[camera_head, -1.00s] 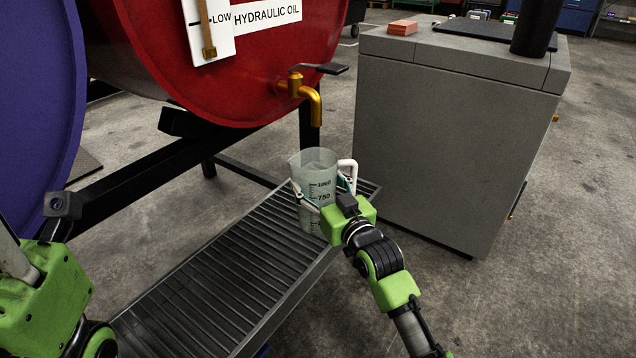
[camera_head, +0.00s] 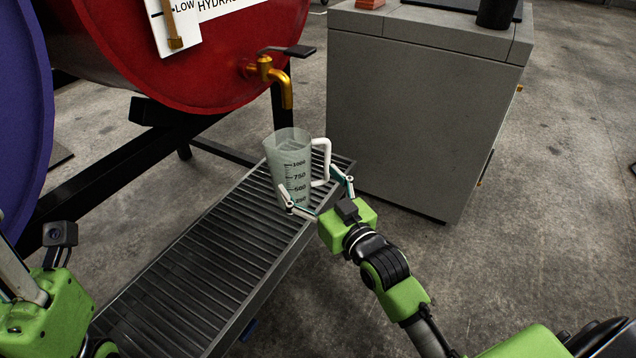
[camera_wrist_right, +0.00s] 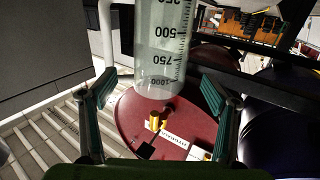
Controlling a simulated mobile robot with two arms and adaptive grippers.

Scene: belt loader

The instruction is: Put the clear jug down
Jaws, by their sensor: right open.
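The clear jug (camera_head: 291,160) stands upright on the slatted grey rack (camera_head: 197,247), near its far end, below and in front of the brass tap (camera_head: 270,76). It has black volume marks and a white handle on its right side. My right gripper (camera_head: 318,198) is open just in front of the jug, with its fingers spread apart. In the right wrist view the jug (camera_wrist_right: 162,50) shows between and beyond the two open fingers (camera_wrist_right: 160,100), clear of both. My left arm shows at the lower left edge, but its gripper fingers are out of view.
A red drum (camera_head: 180,70) labelled hydraulic oil lies behind the jug, with a blue drum (camera_head: 22,120) at its left. A grey cabinet (camera_head: 415,115) stands close on the right. The rack is bare towards the near left.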

